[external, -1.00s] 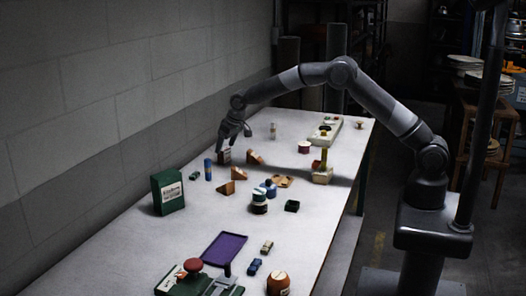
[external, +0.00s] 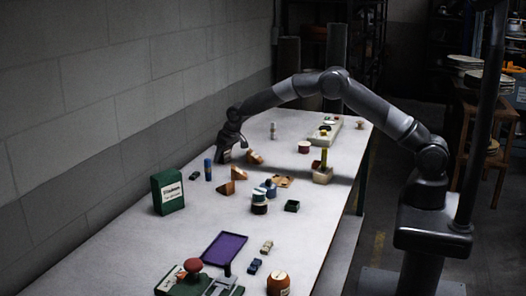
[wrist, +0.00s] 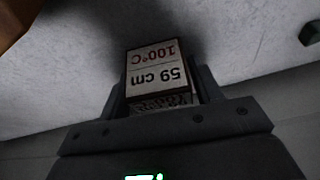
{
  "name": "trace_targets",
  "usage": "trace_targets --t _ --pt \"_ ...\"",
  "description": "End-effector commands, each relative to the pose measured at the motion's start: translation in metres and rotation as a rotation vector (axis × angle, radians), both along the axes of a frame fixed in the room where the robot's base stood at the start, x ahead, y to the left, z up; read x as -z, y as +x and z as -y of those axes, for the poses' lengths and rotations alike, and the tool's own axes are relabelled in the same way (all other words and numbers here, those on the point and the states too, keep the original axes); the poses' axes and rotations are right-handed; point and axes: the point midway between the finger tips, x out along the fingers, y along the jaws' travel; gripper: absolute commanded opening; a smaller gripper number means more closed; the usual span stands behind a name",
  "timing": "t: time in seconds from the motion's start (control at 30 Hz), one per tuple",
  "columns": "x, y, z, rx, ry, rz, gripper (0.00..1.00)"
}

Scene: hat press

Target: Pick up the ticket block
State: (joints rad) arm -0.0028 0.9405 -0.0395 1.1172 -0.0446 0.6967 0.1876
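The ticket block, a small block with a white printed top reading "59 cm" and "100°C" (wrist: 158,68), stands between the two fingers of my gripper (wrist: 160,92) in the wrist view. The fingers lie close along both of its sides; I cannot tell whether they press on it. In the external view my gripper (external: 227,156) is low at the table surface at the far left part of the table, and it largely hides the block there.
Wooden wedges (external: 254,158) lie just right of my gripper. A blue cylinder (external: 208,169) and a green box (external: 168,191) stand nearer the camera, by the wall. A purple tray (external: 224,248) lies in front. The table has clear patches between items.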

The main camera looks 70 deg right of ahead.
Motion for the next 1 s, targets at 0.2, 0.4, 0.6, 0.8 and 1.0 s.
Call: trace_targets --t 0.2,0.4,0.6,0.8,1.0 --pt "0.000 0.000 0.000 0.000 0.000 0.000 0.40" --pt "0.000 0.000 0.000 0.000 0.000 0.000 0.28" --pt "-0.001 0.000 0.000 0.000 0.000 0.001 0.28" --pt "-0.015 0.001 0.000 0.000 -0.001 0.004 0.28" --pt "-0.047 -0.002 0.004 0.002 -0.001 0.003 0.28"
